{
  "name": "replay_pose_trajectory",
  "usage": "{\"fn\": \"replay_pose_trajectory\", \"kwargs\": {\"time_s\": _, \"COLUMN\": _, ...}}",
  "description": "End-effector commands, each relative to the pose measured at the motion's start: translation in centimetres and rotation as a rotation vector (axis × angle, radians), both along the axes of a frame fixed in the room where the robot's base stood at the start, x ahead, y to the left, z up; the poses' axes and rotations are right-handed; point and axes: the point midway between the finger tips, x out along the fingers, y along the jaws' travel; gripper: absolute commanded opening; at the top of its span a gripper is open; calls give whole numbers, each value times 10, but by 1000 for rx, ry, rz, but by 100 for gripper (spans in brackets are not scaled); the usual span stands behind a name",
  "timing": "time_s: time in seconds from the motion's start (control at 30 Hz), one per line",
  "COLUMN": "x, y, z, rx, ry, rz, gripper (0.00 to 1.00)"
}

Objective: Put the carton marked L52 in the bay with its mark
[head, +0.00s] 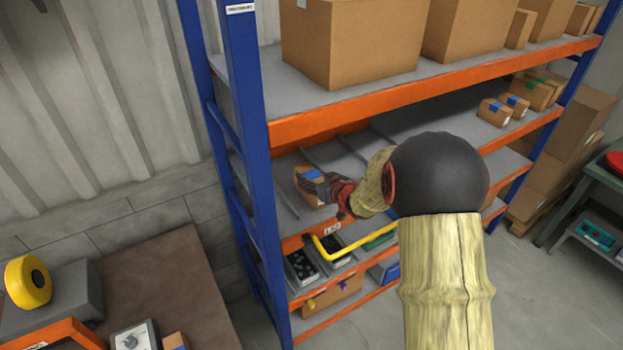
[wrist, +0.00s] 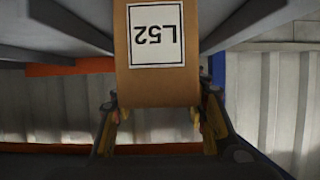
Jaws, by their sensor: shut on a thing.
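The carton marked L52 (wrist: 157,80) is brown with a white label that reads upside down in the wrist view. My gripper (head: 325,190) is shut on it, with one finger on each side of the carton. In the head view the carton (head: 306,178) shows blue tape on top and is in a bay of the middle shelf, near the blue left upright. That bay lies between grey dividers. A white label (head: 332,229) is on the orange beam below; its writing is too small to read surely. Whether the carton touches the shelf is hard to tell.
The upper shelf with its orange beam (head: 400,101) and large boxes (head: 352,45) is above my arm. Grey dividers (head: 287,203) part the bays. Small cartons (head: 495,112) stand on the right.

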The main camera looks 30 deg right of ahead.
Motion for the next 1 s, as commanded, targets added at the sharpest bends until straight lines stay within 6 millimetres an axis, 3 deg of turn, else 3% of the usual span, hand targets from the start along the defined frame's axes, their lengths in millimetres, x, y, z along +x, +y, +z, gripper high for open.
{"fn": "replay_pose_trajectory", "kwargs": {"time_s": 0.27, "x": 1, "y": 0, "z": 0, "rx": -1, "ry": -3, "rz": 0, "gripper": 0}}
{"fn": "replay_pose_trajectory", "kwargs": {"time_s": 0.3, "x": 0, "y": 0, "z": -2, "rx": 0, "ry": 0, "rz": 0, "gripper": 44}}
{"fn": "replay_pose_trajectory", "kwargs": {"time_s": 0.6, "x": 0, "y": 0, "z": -1, "rx": 0, "ry": -1, "rz": 0, "gripper": 61}}
{"fn": "replay_pose_trajectory", "kwargs": {"time_s": 1.0, "x": -3, "y": 0, "z": 3, "rx": 0, "ry": -1, "rz": -1, "gripper": 62}}
